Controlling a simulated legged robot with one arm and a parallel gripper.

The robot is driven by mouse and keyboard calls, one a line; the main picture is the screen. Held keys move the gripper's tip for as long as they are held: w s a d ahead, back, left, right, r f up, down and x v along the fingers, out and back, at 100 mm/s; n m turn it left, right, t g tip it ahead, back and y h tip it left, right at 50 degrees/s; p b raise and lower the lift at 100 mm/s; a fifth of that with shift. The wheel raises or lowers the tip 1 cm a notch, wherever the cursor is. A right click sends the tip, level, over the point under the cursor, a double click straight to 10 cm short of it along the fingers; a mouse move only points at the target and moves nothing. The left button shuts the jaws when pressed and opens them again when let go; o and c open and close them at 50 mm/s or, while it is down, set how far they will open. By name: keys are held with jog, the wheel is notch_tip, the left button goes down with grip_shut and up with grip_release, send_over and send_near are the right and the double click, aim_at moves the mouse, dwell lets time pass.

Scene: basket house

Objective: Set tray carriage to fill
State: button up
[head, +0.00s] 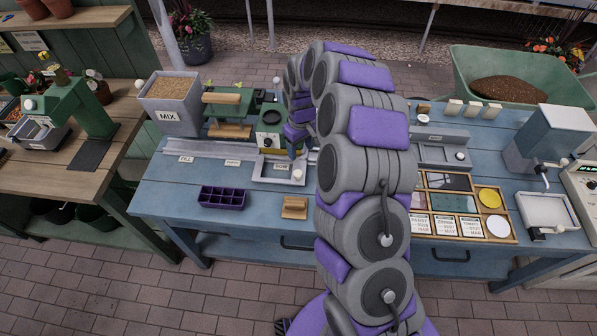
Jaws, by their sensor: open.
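The tray carriage (262,176) is a shallow grey tray with a pale round knob (298,175) at its right front. It sits at the right part of the grey rail (205,148) on the blue bench, by the third small label. The leftmost label (186,159), below the hopper marked MIX (172,105), seems to read FILL; the lettering is tiny. My gripper (293,153) points down over the carriage's back right, above and behind the knob. It appears empty and open, but its fingers are small and partly merge with the machine behind. Contact with the carriage cannot be told.
A green press (228,110) stands behind the rail. A purple cell tray (222,197) and a small wooden block (295,208) lie in front. A wooden organiser (462,236) and a crank machine (548,140) stand right. My arm hides the bench middle.

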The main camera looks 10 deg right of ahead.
send_over(297, 172)
jog(key=f, duration=0.7)
jog(key=shift+s+a+f+b, duration=0.1)
jog(key=shift+s+a+b, duration=0.05)
jog(key=shift+a+b, duration=0.25)
jog(key=f, duration=0.2)
jog(key=d+f, duration=0.1)
jog(key=f, duration=0.1)
jog(key=shift+d, duration=0.15)
jog(key=shift+d+f+b, duration=0.15)
jog(key=shift+f+b, duration=0.15)
jog(key=shift+f, duration=0.3)
jog(key=shift+a, duration=0.6)
jog(key=shift+c, duration=0.6)
jog(key=shift+d, duration=0.45)
jog(key=c, duration=0.6)
jog(key=shift+a, duration=0.2)
grip_shut()
